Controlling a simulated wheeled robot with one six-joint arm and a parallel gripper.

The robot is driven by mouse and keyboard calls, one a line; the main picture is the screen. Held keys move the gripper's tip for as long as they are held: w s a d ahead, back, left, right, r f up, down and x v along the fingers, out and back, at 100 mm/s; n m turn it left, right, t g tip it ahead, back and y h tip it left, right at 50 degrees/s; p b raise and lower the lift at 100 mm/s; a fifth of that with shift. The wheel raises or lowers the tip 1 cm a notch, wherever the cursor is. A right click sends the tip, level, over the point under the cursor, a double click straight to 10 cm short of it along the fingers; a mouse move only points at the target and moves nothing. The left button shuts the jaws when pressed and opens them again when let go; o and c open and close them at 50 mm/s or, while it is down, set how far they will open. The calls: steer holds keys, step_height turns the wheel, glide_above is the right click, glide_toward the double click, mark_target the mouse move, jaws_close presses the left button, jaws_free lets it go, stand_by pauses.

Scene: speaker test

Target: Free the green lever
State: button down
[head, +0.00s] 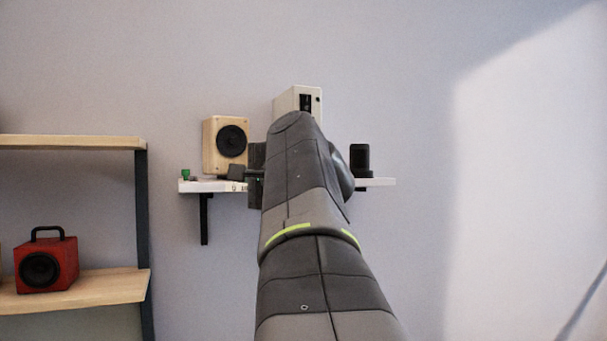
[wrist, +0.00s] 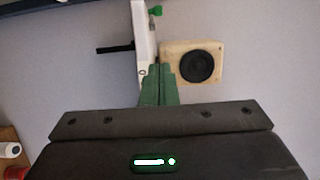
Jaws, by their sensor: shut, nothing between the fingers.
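The small green lever (head: 186,174) is at the left end of the white wall shelf (head: 210,186). In the wrist view the lever (wrist: 155,10) shows near the top edge, at the far end of the shelf (wrist: 144,25). My gripper (wrist: 160,68) has its green fingers shut together with nothing between them. The fingers point along the shelf and are apart from the lever, with the wooden speaker (wrist: 192,65) on their right. In the head view my arm hides the middle of the shelf and most of my gripper. What holds the lever cannot be made out.
The wooden speaker (head: 225,140) stands on the shelf right of the lever. A white box-shaped speaker (head: 298,100) and a black speaker (head: 360,158) are farther right. A red speaker (head: 47,263) sits on a separate wooden rack (head: 100,287) at lower left.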

steer(key=s+a+p+x, duration=0.2)
steer(key=p+x, duration=0.3)
steer(key=x, duration=0.7)
steer(key=shift+w+a, duration=0.15)
steer(key=shift+a, duration=0.1)
